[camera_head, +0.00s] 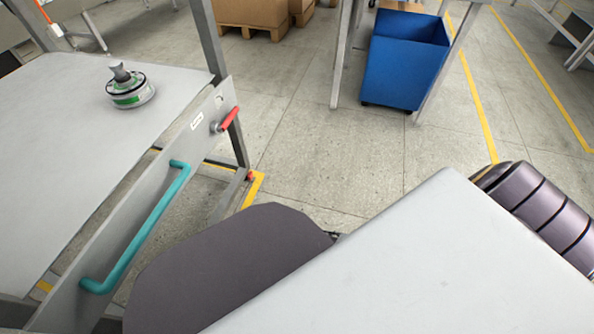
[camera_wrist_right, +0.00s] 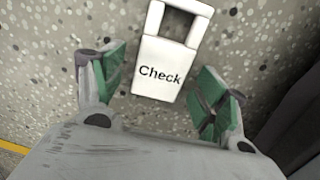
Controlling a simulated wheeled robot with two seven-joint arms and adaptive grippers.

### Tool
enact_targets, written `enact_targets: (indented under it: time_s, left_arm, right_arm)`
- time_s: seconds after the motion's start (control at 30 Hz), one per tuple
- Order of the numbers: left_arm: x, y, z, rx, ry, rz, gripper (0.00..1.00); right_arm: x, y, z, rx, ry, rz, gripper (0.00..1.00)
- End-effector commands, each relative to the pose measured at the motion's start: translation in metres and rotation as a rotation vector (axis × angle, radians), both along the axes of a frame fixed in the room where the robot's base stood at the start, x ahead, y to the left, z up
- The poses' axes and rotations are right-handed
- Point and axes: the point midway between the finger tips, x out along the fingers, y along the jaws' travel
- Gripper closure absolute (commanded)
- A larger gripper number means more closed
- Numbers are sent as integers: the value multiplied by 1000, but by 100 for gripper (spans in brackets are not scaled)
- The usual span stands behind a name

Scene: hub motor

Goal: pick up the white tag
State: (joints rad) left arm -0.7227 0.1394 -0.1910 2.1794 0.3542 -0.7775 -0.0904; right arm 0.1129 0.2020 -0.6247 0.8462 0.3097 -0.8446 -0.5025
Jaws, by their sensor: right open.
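The white tag (camera_wrist_right: 158,72), printed "Check" and with an open loop at its top, shows in the right wrist view against the speckled floor. My right gripper (camera_wrist_right: 161,78) is open, with one green-padded finger on each side of the tag. There is a gap between the tag and each finger. I cannot tell how far the tag is from the fingers in depth or what supports it. I do not make out this tag in the head view. My left gripper is not in view.
A grey table (camera_head: 60,130) with a round part (camera_head: 130,92) on it stands at the left. Its side panel has a teal handle (camera_head: 137,235), a red handle (camera_head: 229,119) and a small label. A blue bin (camera_head: 403,70) stands farther back. The floor between is open.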

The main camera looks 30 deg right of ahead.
Motion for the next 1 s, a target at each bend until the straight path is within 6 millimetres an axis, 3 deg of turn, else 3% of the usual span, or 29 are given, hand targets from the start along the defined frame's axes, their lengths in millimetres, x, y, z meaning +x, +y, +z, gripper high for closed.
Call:
enact_targets:
  time_s: [0.27, 0.67, 1.0]
  left_arm:
    - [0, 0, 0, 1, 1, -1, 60]
    - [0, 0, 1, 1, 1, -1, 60]
    - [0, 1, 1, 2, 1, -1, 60]
  right_arm:
    - [0, 0, 0, 0, 0, 0, 27]
    - [0, 0, 0, 0, 0, 0, 76]
    - [0, 0, 1, 0, 0, 0, 76]
